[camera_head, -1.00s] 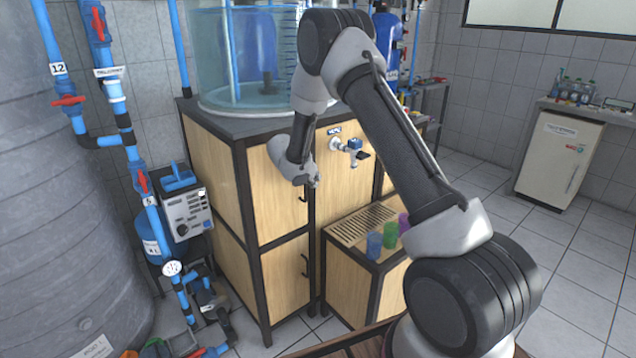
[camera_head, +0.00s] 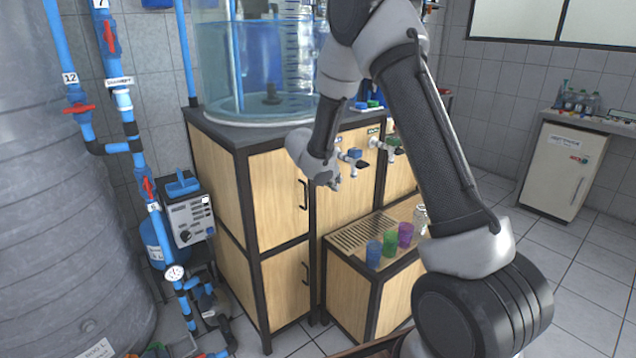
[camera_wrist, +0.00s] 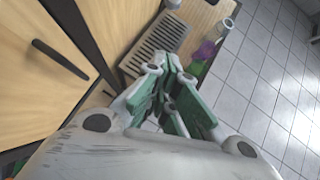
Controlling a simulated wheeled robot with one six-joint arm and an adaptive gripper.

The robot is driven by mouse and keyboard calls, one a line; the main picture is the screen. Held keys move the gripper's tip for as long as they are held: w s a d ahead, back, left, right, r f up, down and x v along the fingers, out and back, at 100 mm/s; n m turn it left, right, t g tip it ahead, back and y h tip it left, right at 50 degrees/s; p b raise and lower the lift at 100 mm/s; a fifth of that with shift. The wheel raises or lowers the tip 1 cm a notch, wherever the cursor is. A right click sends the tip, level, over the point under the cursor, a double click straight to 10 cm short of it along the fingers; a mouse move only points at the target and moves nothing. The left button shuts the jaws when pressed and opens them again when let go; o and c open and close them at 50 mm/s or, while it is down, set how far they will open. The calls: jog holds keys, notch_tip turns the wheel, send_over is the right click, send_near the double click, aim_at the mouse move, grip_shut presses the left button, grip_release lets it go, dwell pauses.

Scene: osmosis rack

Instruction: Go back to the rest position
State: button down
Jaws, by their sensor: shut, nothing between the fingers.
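My gripper (camera_head: 330,182) hangs in front of the wooden cabinet (camera_head: 275,205), left of the taps and above the low bench. In the wrist view my gripper (camera_wrist: 172,75) has its green-padded fingers together, with nothing held. The wrist view shows the slatted drain grate (camera_wrist: 155,48) beyond the fingers. My arm is raised and bent over the bench in the head view.
Blue (camera_head: 374,253), green (camera_head: 390,244) and purple (camera_head: 405,234) cups stand on the low bench (camera_head: 345,290) beside its grate. A clear tank (camera_head: 255,60) tops the cabinet. Pipes with red valves (camera_head: 80,109) and a grey tank (camera_head: 60,220) are left. Tiled floor is open at right.

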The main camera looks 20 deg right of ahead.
jog(key=s+d+r+m+g, duration=0.3)
jog(key=s+m, duration=0.4)
jog(key=s, duration=0.2)
jog(key=s+d+r+m+g, duration=0.2)
jog(key=s+d+m+g, duration=0.15)
jog(key=s+m, duration=0.4)
jog(key=s+a+r+m+t+y, duration=0.2)
jog(key=s+r+m, duration=0.3)
jog(key=s+r, duration=0.3)
jog(key=s+a+r+m+t+y, duration=0.3)
jog(key=s+a+r+m+y, duration=0.1)
jog(key=s, duration=1.3)
jog(key=shift+a+r+m+y, duration=0.2)
jog(key=shift+r+m+y, duration=0.65)
jog(key=shift+r, duration=1)
jog(key=shift+h, duration=0.25)
